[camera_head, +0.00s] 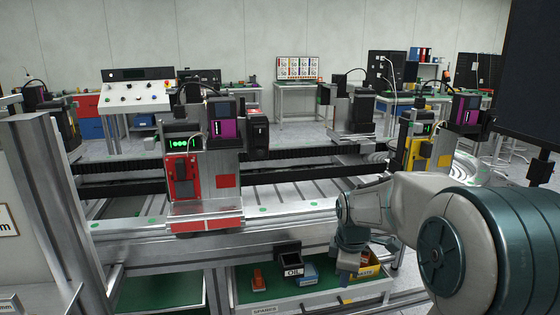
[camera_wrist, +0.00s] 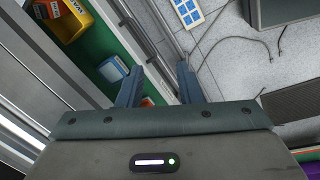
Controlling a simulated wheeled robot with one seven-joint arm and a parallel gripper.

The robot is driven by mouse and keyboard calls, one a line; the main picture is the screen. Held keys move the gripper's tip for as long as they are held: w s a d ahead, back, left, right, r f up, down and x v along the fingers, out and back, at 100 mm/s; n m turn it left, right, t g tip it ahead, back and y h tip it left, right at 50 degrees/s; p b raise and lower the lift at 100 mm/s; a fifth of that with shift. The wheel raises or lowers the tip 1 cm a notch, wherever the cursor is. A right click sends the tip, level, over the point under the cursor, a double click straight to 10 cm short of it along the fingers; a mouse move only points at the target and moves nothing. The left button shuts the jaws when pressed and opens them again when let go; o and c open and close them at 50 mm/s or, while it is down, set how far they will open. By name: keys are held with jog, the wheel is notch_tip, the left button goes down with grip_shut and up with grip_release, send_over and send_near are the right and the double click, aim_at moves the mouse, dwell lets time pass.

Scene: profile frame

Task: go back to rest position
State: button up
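My arm (camera_head: 400,212) reaches in from the right in the head view, in front of the metal profile frame (camera_head: 140,245). Its end hangs low near the frame's front edge. In the wrist view my gripper (camera_wrist: 158,80) shows two blue-grey fingers set apart with a gap between them. Nothing is held between them. Beyond the fingers lie a green shelf surface, a metal rail and the grey floor. In the head view the fingers are small and partly hidden by the arm.
A lower shelf holds a black OIL box (camera_head: 290,267), a blue box (camera_head: 308,274), an orange item (camera_head: 257,279) and a yellow WASTE bin (camera_head: 369,271). A red machine carriage (camera_head: 184,180) stands on the frame. Cables (camera_wrist: 235,42) lie on the floor.

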jog(key=s+r+m+p, duration=0.6)
jog(key=s+r+m, duration=0.1)
jog(key=s, duration=0.4)
jog(key=s+a+r+m+p, duration=0.1)
jog(key=s+r+m+p, duration=0.4)
jog(key=s+r+m, duration=0.2)
jog(key=s+r, duration=0.2)
jog(key=s, duration=0.2)
jog(key=shift+s+a+m+t+p, duration=0.2)
jog(key=shift+a+m+t+p, duration=0.1)
jog(key=shift+m+p, duration=0.1)
